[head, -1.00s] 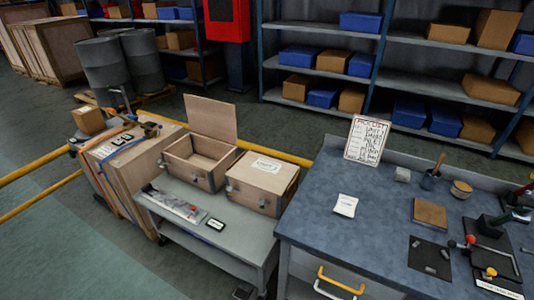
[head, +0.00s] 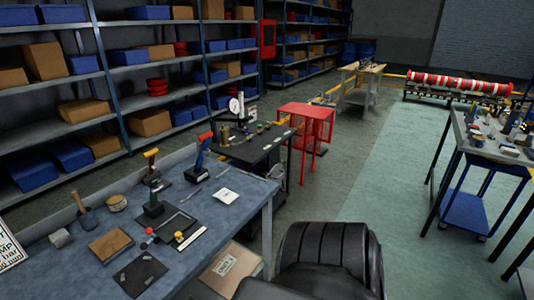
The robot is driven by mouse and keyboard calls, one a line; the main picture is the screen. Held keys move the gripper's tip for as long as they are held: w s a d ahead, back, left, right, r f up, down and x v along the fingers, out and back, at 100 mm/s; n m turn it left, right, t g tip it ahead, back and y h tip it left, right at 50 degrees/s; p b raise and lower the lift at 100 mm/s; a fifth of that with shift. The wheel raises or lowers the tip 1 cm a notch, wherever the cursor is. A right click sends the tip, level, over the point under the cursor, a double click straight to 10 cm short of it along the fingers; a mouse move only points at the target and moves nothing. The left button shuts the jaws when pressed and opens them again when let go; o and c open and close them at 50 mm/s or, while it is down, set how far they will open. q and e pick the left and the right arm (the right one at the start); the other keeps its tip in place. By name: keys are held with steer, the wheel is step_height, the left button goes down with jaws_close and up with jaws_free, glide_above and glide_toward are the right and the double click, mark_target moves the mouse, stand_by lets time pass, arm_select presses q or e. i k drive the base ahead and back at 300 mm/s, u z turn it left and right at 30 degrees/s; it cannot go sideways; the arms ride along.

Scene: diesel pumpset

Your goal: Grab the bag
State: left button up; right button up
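I cannot make out a bag for certain in the head view. A small pale, greyish item (head: 279,172) sits beside the dark bench, too small to identify. Neither of my grippers is in view.
A blue-grey workbench (head: 75,262) with red- and yellow-handled tools and a brown block fills the lower left. A labelled cardboard box (head: 229,268) is below its edge. A black ribbed chair (head: 325,250) stands at bottom centre.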

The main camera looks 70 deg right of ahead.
mark_target(226, 196)
steer(key=z, duration=2.95)
steer(key=i, duration=4.2)
steer(key=u, duration=3.8)
